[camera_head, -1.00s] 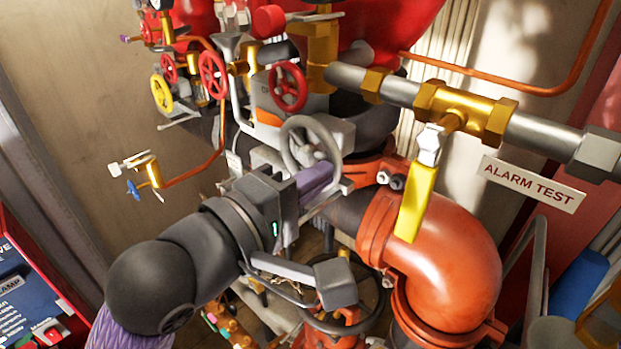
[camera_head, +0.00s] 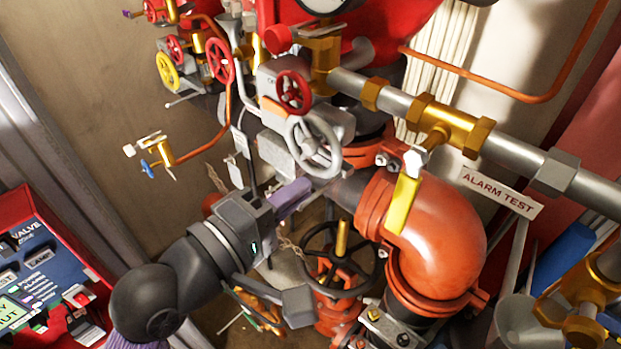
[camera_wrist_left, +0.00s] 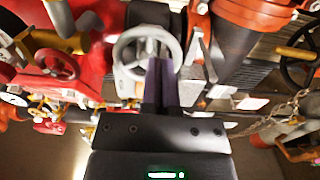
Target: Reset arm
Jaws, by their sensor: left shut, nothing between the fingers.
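My left gripper (camera_head: 296,192) comes in from the lower left in the head view, with its purple fingers closed together and nothing between them. In the left wrist view the shut fingers (camera_wrist_left: 159,80) point at a grey handwheel (camera_wrist_left: 146,55), overlapping its lower rim in the picture. In the head view this grey handwheel (camera_head: 313,146) is just above and right of the fingertips. They look apart from it there, but the exact gap is hard to tell. My right gripper is not in view.
A yellow lever (camera_head: 403,203) hangs by the "ALARM TEST" sign (camera_head: 502,192). A large orange pipe elbow (camera_head: 440,235) stands right of the gripper. A black handwheel (camera_head: 340,262) is below it. A red and blue case (camera_head: 45,275) lies at lower left. Bare wall is at left.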

